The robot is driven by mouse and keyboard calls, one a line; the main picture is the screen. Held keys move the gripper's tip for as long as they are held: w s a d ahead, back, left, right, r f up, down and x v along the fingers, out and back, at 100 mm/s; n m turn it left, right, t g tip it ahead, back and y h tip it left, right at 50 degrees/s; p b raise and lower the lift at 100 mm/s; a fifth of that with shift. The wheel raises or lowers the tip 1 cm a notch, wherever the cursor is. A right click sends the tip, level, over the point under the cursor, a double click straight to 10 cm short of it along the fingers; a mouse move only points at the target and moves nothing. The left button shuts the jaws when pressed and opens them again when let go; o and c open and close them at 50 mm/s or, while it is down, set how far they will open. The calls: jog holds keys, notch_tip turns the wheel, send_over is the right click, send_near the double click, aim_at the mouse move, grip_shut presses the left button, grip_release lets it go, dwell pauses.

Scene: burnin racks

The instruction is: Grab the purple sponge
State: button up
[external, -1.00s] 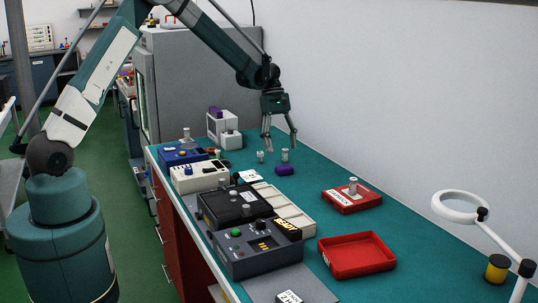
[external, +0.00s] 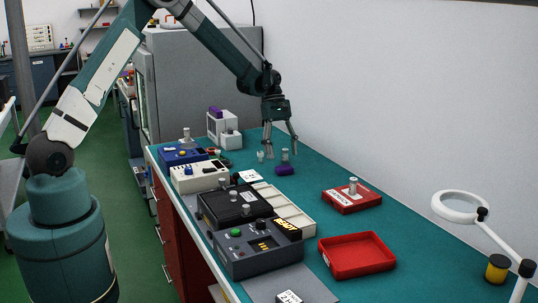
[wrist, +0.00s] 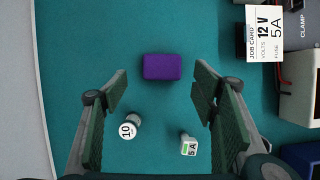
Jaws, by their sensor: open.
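The purple sponge (external: 285,169) lies on the teal bench top, toward the back. In the wrist view the sponge (wrist: 162,67) is a small purple block lying ahead of my gripper and centred between its fingers. My gripper (external: 281,152) points down above the bench near the sponge. In the wrist view my gripper (wrist: 160,95) is open with nothing between its pads.
A fuse marked 10 (wrist: 129,128) and one marked 5A (wrist: 189,146) stand close to my fingers. A job card (wrist: 265,35) lies to the right. The wall is behind.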

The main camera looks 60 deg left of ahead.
aim_at(284, 166)
jog(key=shift+x, duration=2.6)
jog(key=shift+s+d, duration=0.15)
jog(key=shift+c, duration=0.4)
jog(key=c, duration=0.8)
